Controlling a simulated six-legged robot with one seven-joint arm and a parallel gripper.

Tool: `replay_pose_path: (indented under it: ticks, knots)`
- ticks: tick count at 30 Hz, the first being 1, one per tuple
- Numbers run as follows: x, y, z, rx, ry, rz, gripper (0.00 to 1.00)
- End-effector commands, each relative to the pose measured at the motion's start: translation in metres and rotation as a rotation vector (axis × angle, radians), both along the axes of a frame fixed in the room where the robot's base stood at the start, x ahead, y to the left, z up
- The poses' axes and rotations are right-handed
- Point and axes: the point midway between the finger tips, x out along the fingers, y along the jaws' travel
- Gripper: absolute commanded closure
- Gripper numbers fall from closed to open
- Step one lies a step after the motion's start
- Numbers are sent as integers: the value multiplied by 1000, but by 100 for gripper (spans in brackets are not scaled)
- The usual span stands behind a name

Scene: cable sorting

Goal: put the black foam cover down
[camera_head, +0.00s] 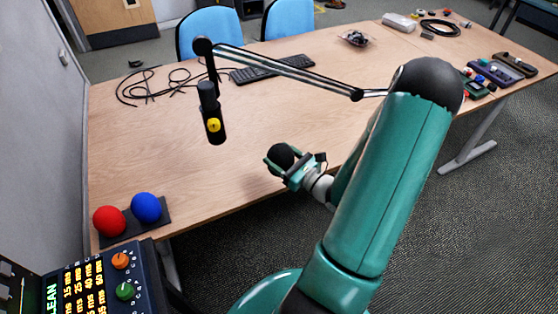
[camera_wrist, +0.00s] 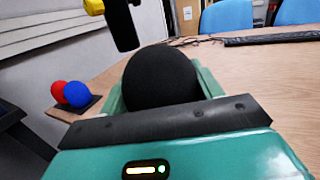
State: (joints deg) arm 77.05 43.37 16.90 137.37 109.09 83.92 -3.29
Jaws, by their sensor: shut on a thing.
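The black foam cover (camera_head: 281,156) is a round black ball held in my gripper (camera_head: 283,161), above the front part of the wooden table. In the wrist view the black foam cover (camera_wrist: 161,78) sits between the green fingers of my gripper (camera_wrist: 160,85), which are shut on it. Its lower part is hidden by the gripper body. A red ball (camera_head: 109,221) and a blue ball (camera_head: 146,207) rest on a dark pad (camera_head: 165,222) at the table's front left corner. Both also show at the left in the wrist view.
A black microphone (camera_head: 212,118) hangs from a jointed boom arm (camera_head: 290,70) over the table. Loose black cable (camera_head: 140,95) and a keyboard (camera_head: 272,68) lie towards the back. The middle of the wooden table (camera_head: 150,150) is clear.

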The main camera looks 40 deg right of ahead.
Motion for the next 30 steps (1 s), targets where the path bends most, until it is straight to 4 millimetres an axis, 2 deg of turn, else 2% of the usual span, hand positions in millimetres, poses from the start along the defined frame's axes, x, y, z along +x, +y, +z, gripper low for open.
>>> replay_pose_path:
  ticks: [4,12,19,24,30]
  knots:
    - [27,-20,-15,0,-2,1,57]
    - [55,-42,-59,1,-1,-2,57]
    - [67,-51,-77,1,0,-2,57]
    - [66,-51,-100,2,0,-3,57]
    - [66,-51,-105,-1,0,-3,57]
